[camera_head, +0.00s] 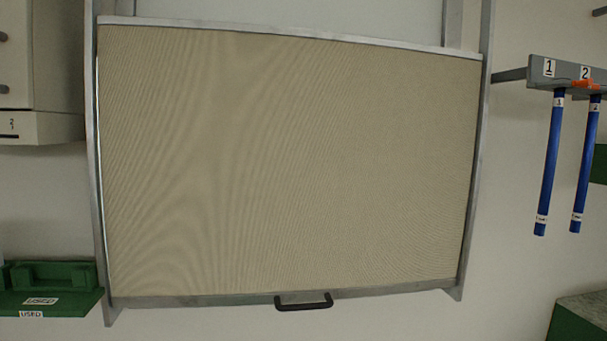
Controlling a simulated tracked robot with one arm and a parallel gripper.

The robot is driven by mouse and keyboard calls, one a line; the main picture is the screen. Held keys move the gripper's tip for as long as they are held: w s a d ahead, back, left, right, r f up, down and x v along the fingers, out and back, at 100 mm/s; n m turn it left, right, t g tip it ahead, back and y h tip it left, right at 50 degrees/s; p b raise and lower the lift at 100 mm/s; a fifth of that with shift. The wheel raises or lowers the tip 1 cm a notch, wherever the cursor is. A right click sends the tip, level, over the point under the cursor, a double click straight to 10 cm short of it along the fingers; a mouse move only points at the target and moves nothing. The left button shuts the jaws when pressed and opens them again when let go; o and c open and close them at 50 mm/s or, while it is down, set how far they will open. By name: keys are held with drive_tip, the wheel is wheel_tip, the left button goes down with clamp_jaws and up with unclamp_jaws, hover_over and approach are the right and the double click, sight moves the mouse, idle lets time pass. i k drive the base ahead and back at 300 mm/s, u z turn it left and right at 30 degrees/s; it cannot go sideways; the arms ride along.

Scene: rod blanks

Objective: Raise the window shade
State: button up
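The window shade (285,165) is a beige ribbed panel that fills the middle of the view. It sits between two grey metal side rails, with a light bar along its top edge. A grey bar (200,300) runs along its bottom edge and carries a black handle (304,301) a little right of centre. A pale strip of the window (290,14) shows above the top bar. My gripper is not in view.
At right, a grey rack (562,74) labelled 1 and 2 holds hanging blue rods (550,165). A green holder marked USED (55,295) is at lower left. A white cabinet (45,60) is at upper left. A green-sided block (580,320) is at lower right.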

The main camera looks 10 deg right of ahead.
sight(241, 164)
drive_tip(key=z, duration=0.15)
drive_tip(key=k, duration=0.35)
drive_tip(key=u, duration=0.6)
drive_tip(key=i, duration=1.35)
